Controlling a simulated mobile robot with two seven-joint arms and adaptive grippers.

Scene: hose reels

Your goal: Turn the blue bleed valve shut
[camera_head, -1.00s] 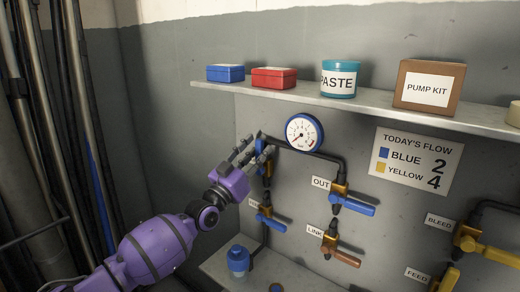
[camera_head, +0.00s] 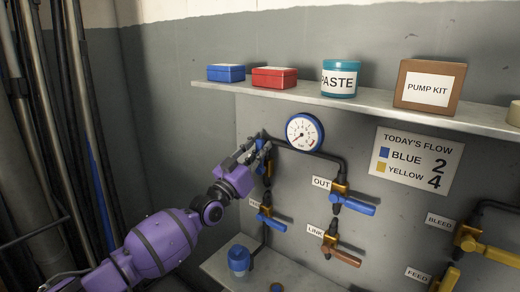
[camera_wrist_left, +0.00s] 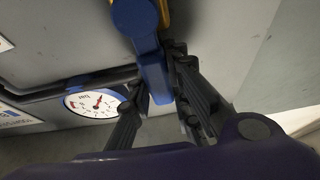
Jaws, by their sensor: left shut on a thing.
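The blue valve handle at the upper left of the panel (camera_head: 261,144) is mostly hidden behind my left gripper (camera_head: 257,151); its label is hidden too. In the left wrist view the long blue handle (camera_wrist_left: 153,72) extends between the dark fingers of my left gripper (camera_wrist_left: 162,92), with a brass body behind its round hub. The fingers are shut on the handle. My right gripper is in no view.
A round gauge (camera_head: 305,132) and black pipe lie close right of the gripper. Lower are another blue valve (camera_head: 271,221), the OUT valve (camera_head: 353,206) and the orange LINK handle (camera_head: 345,257). A shelf (camera_head: 350,106) with boxes and a paste jar runs above.

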